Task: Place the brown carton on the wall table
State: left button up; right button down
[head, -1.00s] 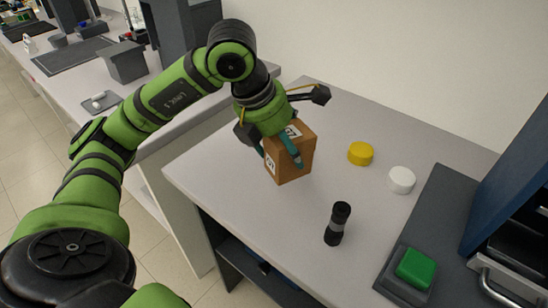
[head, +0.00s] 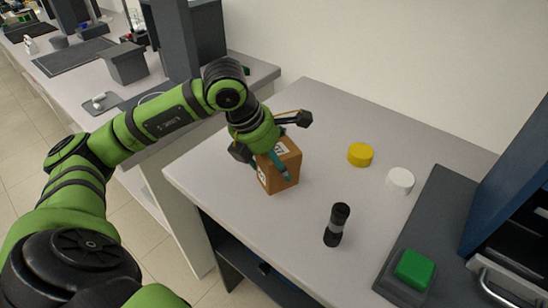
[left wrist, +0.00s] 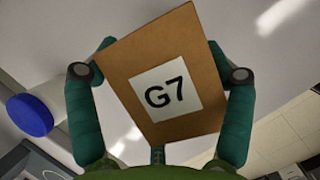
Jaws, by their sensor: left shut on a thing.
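The brown carton (head: 283,166) is a box with white labels; in the left wrist view its near face (left wrist: 150,45) reads G7. My left gripper (head: 271,158) is shut on the carton, with one teal finger on each side of it. The carton is upright over the left part of the light grey wall table (head: 290,225), with its lower edge at or just above the top; I cannot tell whether it touches. My right gripper is not in view.
The left wrist view shows a blue round cap (left wrist: 30,115).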

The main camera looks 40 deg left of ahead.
pick_arm(q)
jog(key=o, duration=1.1)
jog(key=shift+a+r, duration=0.1)
jog(key=shift+r, duration=0.4)
jog(key=v, duration=1.1)
jog(key=shift+s+r, duration=0.1)
jog(key=shift+s, duration=0.1)
